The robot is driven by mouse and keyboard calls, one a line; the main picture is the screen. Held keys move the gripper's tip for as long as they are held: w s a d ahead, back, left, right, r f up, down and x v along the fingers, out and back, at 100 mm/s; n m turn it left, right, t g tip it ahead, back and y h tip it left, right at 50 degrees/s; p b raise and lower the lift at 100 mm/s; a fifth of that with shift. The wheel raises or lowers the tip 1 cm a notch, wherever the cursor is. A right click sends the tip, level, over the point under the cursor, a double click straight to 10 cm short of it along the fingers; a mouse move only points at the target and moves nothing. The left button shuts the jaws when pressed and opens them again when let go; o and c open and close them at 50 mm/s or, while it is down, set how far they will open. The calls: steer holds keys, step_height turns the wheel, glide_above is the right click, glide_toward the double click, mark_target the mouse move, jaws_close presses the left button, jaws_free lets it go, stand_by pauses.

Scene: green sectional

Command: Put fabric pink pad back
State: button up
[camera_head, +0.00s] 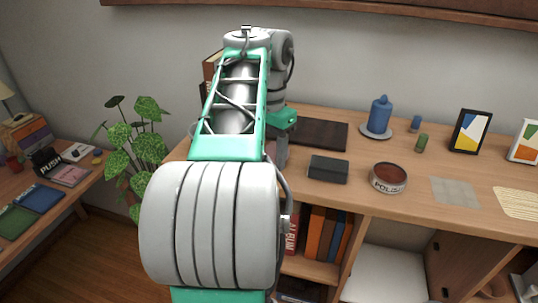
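A flat pink pad (72,175) lies on the side table (66,203) at the left, in front of a black item marked PUSH. It looks like the fabric pink pad, though its material is too small to tell. My arm reaches up and away over the wooden cabinet (385,210), far to the right of the pad. My gripper (281,152) is partly hidden behind my arm, above the cabinet top near a dark flat board. I cannot see its fingertips clearly or whether it holds anything.
The side table also bears a blue pad (40,199) and a green pad (17,222). A leafy plant (140,145) stands between table and cabinet. On the cabinet are a dark box (328,169), a POLISH tin (388,178), a blue candle (380,115) and picture frames (470,131).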

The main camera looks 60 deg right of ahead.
steer(key=o, duration=0.4)
steer(key=shift+c, duration=0.2)
step_height(320, 180, up, 11)
steer(key=p, duration=1.1)
steer(key=w+a+n+b, duration=0.1)
steer(key=w+a+n, duration=0.2)
steer(key=w+a, duration=0.3)
steer(key=w+a+f+n+t+h, duration=0.15)
steer(key=w+a+f+n, duration=0.25)
steer(key=w+a+n, duration=0.45)
steer(key=w+a+f+n+t, duration=0.1)
steer(key=a+f+n, duration=0.3)
steer(key=a, duration=0.7)
steer(key=w+a+f+n+t+y, duration=0.1)
steer(key=a+f+n, duration=0.3)
steer(key=a, duration=0.7)
steer(key=shift+w+a+n+t, duration=0.2)
steer(key=shift+a+n+t, duration=0.2)
steer(key=shift+n+t, duration=0.25)
